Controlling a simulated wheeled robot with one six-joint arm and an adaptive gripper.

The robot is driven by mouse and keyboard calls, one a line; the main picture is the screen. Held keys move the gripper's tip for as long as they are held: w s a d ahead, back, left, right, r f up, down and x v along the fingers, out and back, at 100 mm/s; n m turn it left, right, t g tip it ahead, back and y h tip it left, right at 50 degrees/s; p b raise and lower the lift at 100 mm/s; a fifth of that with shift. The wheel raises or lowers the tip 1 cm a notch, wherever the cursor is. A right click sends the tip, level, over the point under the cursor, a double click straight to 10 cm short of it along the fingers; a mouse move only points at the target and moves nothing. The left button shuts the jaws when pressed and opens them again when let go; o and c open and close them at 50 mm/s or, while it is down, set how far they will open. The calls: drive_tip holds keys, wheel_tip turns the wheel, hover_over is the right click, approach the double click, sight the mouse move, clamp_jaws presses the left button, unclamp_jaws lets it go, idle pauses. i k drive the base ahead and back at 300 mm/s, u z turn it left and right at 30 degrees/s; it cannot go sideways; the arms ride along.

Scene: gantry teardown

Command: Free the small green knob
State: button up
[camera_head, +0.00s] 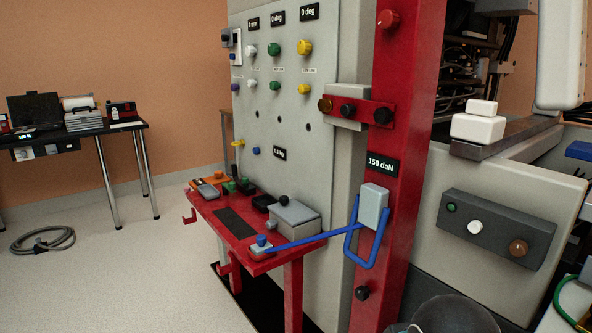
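The small green knob (274,86) sits on the grey upright panel (290,140), in the lower row of knobs. It is below a larger green knob (274,49), between a small white knob (252,84) and a small yellow knob (303,88). It appears seated against the panel; how it is fastened cannot be seen. My gripper is not in view.
A red shelf (207,212) with small parts juts out below the panel. A red column (405,90) with a blue handle (375,262) stands right of the panel. A black table (75,135) is at the far left. A cable coil (42,240) lies on otherwise open floor.

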sight(274, 86)
drive_tip(key=u, duration=1.15)
drive_tip(key=i, duration=6.1)
drive_tip(key=z, duration=4.45)
